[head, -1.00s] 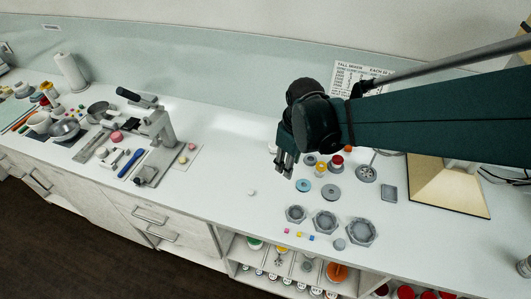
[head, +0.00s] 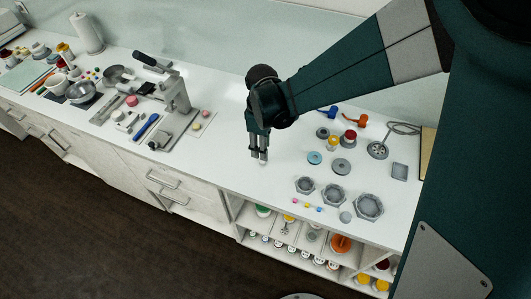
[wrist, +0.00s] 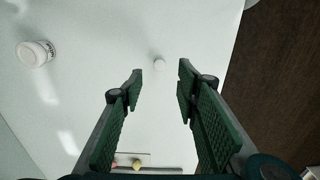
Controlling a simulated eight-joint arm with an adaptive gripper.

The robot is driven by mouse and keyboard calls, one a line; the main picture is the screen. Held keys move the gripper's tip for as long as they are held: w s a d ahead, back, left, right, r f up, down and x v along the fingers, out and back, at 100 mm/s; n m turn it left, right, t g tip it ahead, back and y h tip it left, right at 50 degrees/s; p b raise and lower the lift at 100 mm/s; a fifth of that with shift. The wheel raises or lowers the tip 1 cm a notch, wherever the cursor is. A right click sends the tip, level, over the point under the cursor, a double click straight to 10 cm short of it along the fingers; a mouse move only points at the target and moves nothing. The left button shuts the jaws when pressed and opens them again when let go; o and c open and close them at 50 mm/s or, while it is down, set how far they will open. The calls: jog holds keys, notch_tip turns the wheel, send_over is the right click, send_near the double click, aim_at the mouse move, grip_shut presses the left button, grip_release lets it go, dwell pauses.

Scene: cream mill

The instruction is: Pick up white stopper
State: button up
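The white stopper (wrist: 159,63) is a small round white piece on the white counter. In the wrist view it lies just beyond my fingertips, in line with the gap between them. In the head view only a faint bit of it (head: 263,163) shows under the fingertips. My gripper (wrist: 161,76) is open and empty, with its green-padded fingers apart. In the head view my gripper (head: 259,156) points down over the counter, above the stopper. The exact height between fingertips and stopper is hard to tell.
A white labelled jar (wrist: 36,53) stands at upper left in the wrist view. Grey hexagonal dishes (head: 333,195), discs (head: 341,166) and small coloured pieces (head: 308,204) lie to the right. A grey press (head: 178,95) stands left. The counter around the stopper is clear.

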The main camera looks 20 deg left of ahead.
aim_at(262, 162)
jog(key=shift+f, duration=0.1)
jog(key=shift+f, duration=1.2)
jog(key=shift+f, duration=2.6)
jog(key=c, duration=0.7)
